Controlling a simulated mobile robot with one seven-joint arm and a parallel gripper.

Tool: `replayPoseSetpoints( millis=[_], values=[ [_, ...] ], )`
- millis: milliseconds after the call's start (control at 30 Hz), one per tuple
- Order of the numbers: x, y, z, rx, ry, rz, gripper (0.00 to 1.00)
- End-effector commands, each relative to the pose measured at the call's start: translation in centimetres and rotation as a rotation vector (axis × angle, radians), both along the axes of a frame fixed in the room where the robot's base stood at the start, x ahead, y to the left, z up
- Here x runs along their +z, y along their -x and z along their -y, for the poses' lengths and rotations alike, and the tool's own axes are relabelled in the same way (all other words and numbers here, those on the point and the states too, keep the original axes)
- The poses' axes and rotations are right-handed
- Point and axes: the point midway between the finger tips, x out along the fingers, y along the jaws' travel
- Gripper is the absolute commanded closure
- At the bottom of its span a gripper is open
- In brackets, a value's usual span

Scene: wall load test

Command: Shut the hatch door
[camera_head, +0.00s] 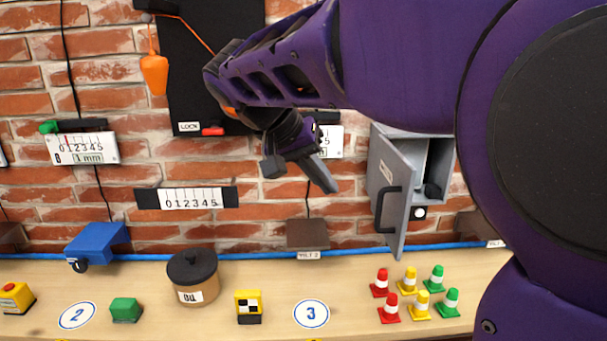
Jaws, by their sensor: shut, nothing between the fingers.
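The box interior shows a dark item low inside. My gripper (328,184) is shut and empty, left of the door with a visible gap in the picture. It points down and right. My purple arm hides the area right of and above the box.
Several small red, yellow and green cones (415,293) stand on the wooden bench (360,270) below the door. A lidded pot (193,276) and a yellow block (248,306) stand further left. An orange weight (154,73) hangs at upper left. A blue rail (280,255) runs along the wall.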

Motion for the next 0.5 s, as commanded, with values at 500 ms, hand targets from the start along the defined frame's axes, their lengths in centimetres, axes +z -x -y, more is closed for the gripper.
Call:
replayPoseSetpoints(
  millis=[500],
  values=[
    [-4.9,-1.0,6.5,-0.002,0.0,-0.001,1.0]
  ],
)
